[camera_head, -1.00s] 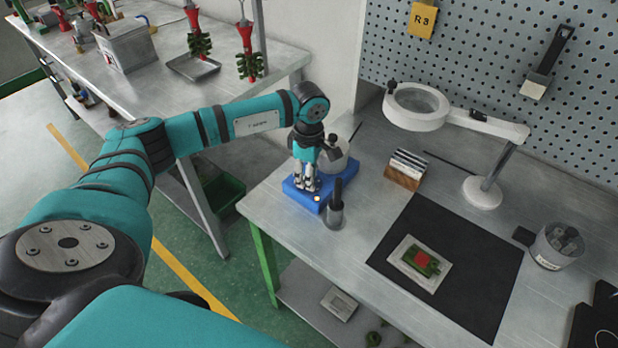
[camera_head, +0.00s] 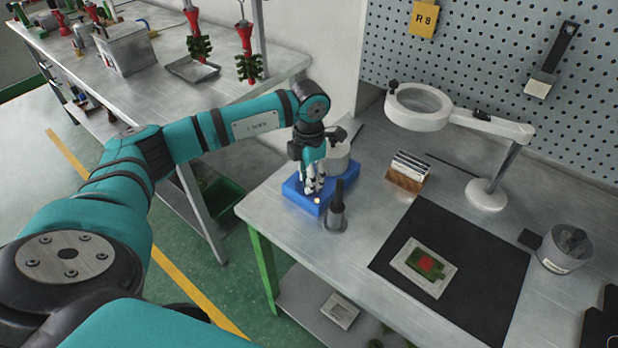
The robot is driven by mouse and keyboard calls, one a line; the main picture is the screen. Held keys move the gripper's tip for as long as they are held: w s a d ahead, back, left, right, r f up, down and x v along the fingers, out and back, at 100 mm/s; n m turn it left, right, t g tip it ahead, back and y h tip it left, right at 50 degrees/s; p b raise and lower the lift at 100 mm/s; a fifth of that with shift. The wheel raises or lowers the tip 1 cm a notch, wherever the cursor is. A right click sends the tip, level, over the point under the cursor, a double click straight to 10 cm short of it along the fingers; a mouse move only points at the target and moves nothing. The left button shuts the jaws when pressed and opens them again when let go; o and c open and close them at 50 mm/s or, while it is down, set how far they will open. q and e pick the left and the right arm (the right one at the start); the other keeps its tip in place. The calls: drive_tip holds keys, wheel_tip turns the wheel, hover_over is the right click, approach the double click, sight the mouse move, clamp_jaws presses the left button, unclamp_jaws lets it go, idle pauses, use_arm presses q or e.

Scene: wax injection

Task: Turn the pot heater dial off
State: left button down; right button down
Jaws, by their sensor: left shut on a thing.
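The blue pot heater (camera_head: 304,202) sits at the left end of the metal workbench. A pale metal pot (camera_head: 337,157) with a dark part on top stands on its back part. A small orange light (camera_head: 317,201) glows at the heater's front corner. My left gripper (camera_head: 314,187) points down over the heater's front, with its fingers closed on the dial. The dial itself is hidden by the fingers, so its setting cannot be read. My right gripper is not in view.
A dark-handled tool in a grey holder (camera_head: 336,212) stands close right of the heater. A wooden block with plates (camera_head: 408,172), a magnifier lamp (camera_head: 419,108) and a black mat (camera_head: 478,287) with a mould are further right. The bench front is clear.

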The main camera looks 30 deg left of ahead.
use_arm(q)
drive_tip(key=n, duration=0.4)
drive_tip(key=shift+n, duration=0.3)
drive_tip(key=n, duration=0.4)
drive_tip(key=shift+r+n, duration=0.1)
drive_tip(key=shift+n, duration=0.2)
drive_tip(key=n, duration=0.4)
drive_tip(key=shift+n+p, duration=0.4)
drive_tip(key=shift+n, duration=1.7)
drive_tip(key=c, duration=1)
unclamp_jaws()
